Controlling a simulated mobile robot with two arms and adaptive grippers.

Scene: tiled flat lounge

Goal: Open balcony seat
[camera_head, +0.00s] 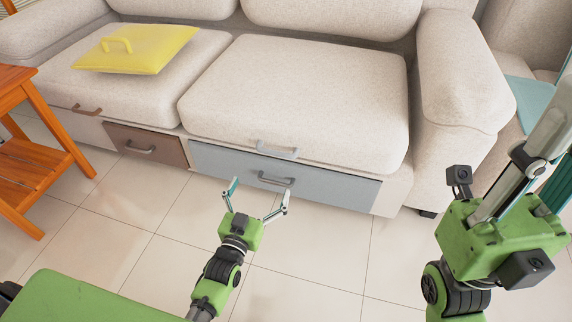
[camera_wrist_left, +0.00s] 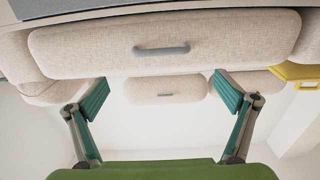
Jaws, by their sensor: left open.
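A pale speckled sofa has two seat cushions. The right seat (camera_head: 300,95) lies flat and shut, with a grey handle (camera_head: 277,151) on its front edge; this handle also shows in the left wrist view (camera_wrist_left: 160,50). The left seat (camera_head: 150,85) also lies flat, with a brown handle (camera_head: 87,110). No label shows which is the balcony seat. My left gripper (camera_head: 258,193) is open and empty, in front of and below the right seat's handle, apart from it. My right gripper (camera_head: 510,220) is raised at the right; its fingertips are partly cut off.
Under the right seat is a blue-grey drawer (camera_head: 230,168) with a handle; under the left, a brown drawer (camera_head: 160,137). Both are shut. A wooden stand (camera_head: 40,165) is at left. Tiled floor is clear before the sofa.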

